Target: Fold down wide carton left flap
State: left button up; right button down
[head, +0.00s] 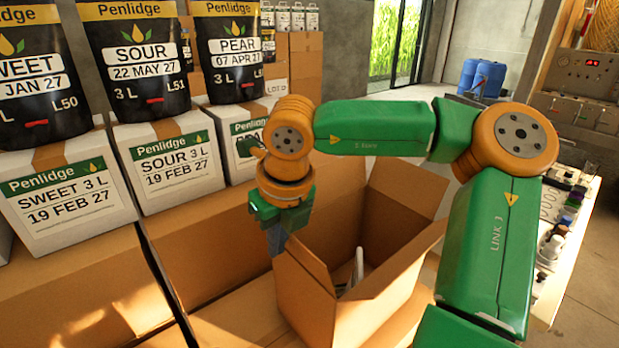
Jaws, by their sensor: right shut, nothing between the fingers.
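The wide carton (308,300) stands open below my right arm, with a white and grey item (358,268) partly visible inside. Its far flap (404,188) stands up. A narrow flap (308,258) rises at the left side of the opening, and another board (402,262) stands at the right. My right gripper (277,243) points down just left of the carton's opening, close to the left flap. Its fingers are shut and empty. Whether they touch the flap cannot be told. My right arm hides part of the carton's back. My left gripper is not in view.
Labelled white boxes (176,160) and black pouches (136,55) line the left and back. Large brown cartons (75,290) fill the lower left. A bench with small bottles (556,243) stands at the right, and blue drums (482,78) stand behind. Floor shows at the back right.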

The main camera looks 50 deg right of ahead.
jog(key=shift+s+d, duration=0.2)
jog(key=shift+d, duration=0.45)
jog(key=shift+s+d, duration=0.2)
jog(key=shift+d, duration=0.4)
jog(key=shift+s+d+f+b, duration=0.75)
jog(key=shift+d+f+b, duration=1.7)
jog(key=shift+d, duration=1.05)
notch_tip(320, 180, up, 16)
jog(key=p, duration=0.8)
jog(key=shift+f, duration=0.25)
